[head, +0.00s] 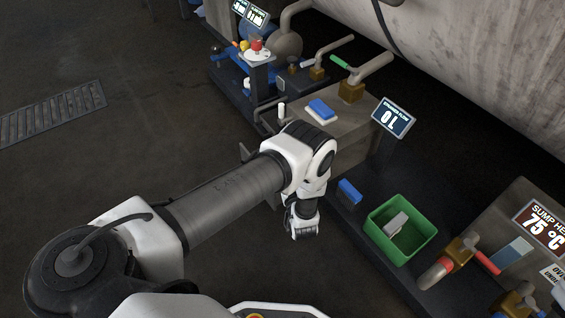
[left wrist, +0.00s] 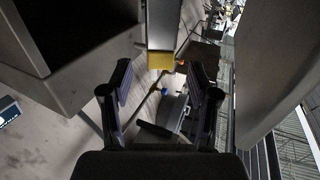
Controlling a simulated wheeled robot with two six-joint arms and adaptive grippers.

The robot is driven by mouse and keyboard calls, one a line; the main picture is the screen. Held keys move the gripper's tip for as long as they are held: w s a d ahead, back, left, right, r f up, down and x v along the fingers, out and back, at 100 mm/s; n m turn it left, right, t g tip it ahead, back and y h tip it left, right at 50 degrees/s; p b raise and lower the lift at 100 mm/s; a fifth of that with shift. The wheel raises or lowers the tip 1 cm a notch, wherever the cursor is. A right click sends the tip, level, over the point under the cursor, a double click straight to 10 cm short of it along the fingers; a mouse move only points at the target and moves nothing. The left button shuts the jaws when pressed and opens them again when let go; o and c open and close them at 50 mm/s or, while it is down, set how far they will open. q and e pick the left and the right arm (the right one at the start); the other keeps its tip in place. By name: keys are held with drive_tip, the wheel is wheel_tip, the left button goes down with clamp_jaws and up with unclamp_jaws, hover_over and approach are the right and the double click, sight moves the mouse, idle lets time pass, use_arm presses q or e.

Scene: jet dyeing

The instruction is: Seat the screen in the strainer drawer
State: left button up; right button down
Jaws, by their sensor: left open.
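My left gripper (head: 302,222) hangs low at the front of the dark platform, left of the green bin; its fingers do not show clearly in the head view. In the left wrist view my left gripper (left wrist: 160,98) is open with nothing between its fingers. I cannot identify the screen for sure. A pale grey block (head: 396,224) lies in the green bin. The strainer flow display (head: 393,117) reads 0 L, beside a brown-grey box (head: 352,124). My arm hides part of the box's front, and I cannot make out the drawer. My right gripper is not in view.
The green bin (head: 371,229) stands on the dark platform. A blue block (head: 349,191) is near the platform's front edge. A blue-and-white pad (head: 321,111) lies on the box. Valves with brass bodies (head: 351,89) stand behind and to the right.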

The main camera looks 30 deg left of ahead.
use_arm(q)
drive_tip(key=b+x, duration=0.4)
drive_tip(key=x, duration=0.3)
drive_tip(key=shift+w+a, duration=0.15)
drive_tip(key=shift+a, duration=0.05)
drive_tip(key=shift+r, duration=0.2)
clamp_jaws()
